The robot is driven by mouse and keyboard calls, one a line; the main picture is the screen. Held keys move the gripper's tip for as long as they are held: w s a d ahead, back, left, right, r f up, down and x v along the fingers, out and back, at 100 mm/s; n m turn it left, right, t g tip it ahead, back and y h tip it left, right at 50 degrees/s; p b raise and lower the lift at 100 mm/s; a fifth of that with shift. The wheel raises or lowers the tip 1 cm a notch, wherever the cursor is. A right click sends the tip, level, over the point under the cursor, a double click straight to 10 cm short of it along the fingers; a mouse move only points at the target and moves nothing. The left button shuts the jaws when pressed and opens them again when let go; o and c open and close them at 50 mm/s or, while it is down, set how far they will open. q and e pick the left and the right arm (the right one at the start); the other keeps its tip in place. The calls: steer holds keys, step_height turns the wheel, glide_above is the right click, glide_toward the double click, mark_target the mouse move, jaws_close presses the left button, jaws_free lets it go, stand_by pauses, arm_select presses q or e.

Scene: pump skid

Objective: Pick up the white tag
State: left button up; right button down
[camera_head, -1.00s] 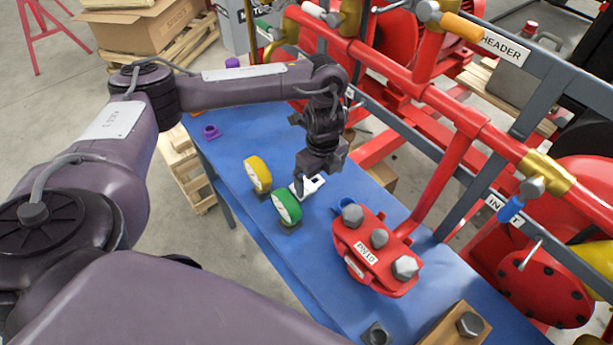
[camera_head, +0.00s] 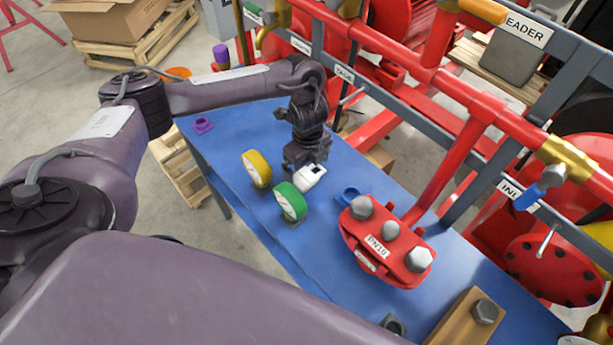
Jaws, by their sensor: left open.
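My right gripper is not in view.
A yellow-rimmed gauge (camera_head: 257,169) and the green-rimmed gauge (camera_head: 291,202) stand close in front of the tag. A red flanged block (camera_head: 387,243) with large bolts and a blue ring (camera_head: 348,195) are to the right. Red skid pipes (camera_head: 440,90) run behind the bench.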

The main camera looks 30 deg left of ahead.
arm_select(q)
steer(key=shift+a+f, duration=0.1)
steer(key=shift+f, duration=0.95)
steer(key=shift+c, duration=1.1)
steer(key=c, duration=0.6)
steer(key=shift+c, duration=0.2)
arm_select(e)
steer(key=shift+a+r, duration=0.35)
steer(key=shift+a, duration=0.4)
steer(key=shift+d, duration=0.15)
arm_select(q)
steer(key=shift+w+r, duration=0.1)
steer(key=shift+r, duration=0.5)
step_height(320, 180, up, 27)
steer(key=p, duration=0.4)
steer(key=shift+p, duration=0.4)
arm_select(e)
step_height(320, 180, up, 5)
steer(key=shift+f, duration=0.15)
